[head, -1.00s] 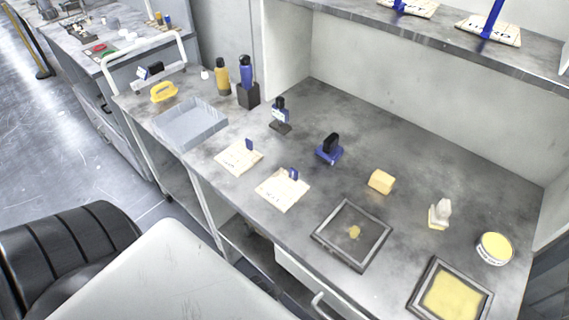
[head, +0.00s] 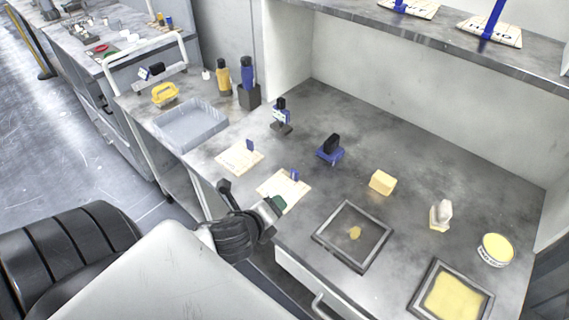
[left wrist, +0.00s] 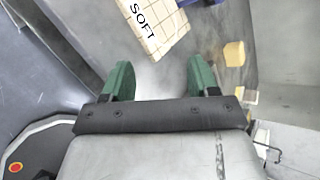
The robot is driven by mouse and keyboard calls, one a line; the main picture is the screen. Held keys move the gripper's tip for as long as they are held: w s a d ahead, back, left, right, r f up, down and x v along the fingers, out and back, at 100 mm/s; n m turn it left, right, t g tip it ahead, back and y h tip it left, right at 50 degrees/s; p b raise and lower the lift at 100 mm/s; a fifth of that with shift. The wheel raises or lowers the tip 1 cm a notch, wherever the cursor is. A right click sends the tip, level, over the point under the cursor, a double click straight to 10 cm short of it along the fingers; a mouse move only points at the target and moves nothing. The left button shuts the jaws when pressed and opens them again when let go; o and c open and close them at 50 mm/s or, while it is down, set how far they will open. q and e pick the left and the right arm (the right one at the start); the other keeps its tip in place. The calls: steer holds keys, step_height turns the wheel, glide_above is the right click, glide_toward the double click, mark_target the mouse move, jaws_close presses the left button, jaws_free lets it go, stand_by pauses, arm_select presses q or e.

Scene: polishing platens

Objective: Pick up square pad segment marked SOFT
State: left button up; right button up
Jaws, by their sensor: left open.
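The square pad segment marked SOFT (left wrist: 150,22) is cream-coloured with a grid of lines, at the top of the left wrist view and partly cut off. In the head view it appears to be the nearer of two pads with blue tabs, the pad (head: 281,187) close to the bench's front edge. My left gripper (head: 273,206) is just in front of it, apart from it. In the left wrist view the green fingers (left wrist: 158,75) are open and empty, with the pad beyond their tips. My right gripper is not in view.
A similar pad (head: 238,159) lies behind and to the left. A grey tray (head: 190,128), a blue block with black grip (head: 330,150), a yellow block (head: 382,182) and a dark-framed plate (head: 352,237) stand around. The bench's front edge is below the gripper.

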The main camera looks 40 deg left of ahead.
mark_target(293, 172)
arm_select(q)
steer(key=w+a+m, duration=0.1)
steer(key=m, duration=0.3)
steer(key=w+a+r+m+t+h, duration=0.1)
steer(key=w+m, duration=0.1)
steer(key=m, duration=0.2)
steer(key=w+a+m+t+h, duration=0.1)
steer(key=m, duration=0.3)
steer(key=shift+w+a+r, duration=0.15)
steer(key=shift+a+r, duration=0.05)
steer(key=shift+r, duration=0.15)
steer(key=m, duration=0.1)
steer(key=m+h, duration=0.1)
steer(key=shift+w+a+r+m, duration=0.1)
steer(key=shift+w+a+m, duration=0.2)
steer(key=shift+w, duration=0.1)
steer(key=x, duration=0.5)
steer(key=shift+d+p, duration=0.1)
steer(key=shift+p, duration=0.3)
steer(key=p+x, duration=0.1)
steer(key=x, duration=0.3)
steer(key=shift+w+a, duration=0.2)
steer(key=shift+w, duration=0.1)
steer(key=shift+w+f, duration=0.3)
steer(key=shift+w, duration=0.1)
steer(key=shift+s, duration=0.1)
steer(key=shift+c, duration=0.9)
steer(key=c, duration=0.8)
steer(key=shift+c, duration=0.2)
steer(key=shift+r, duration=0.15)
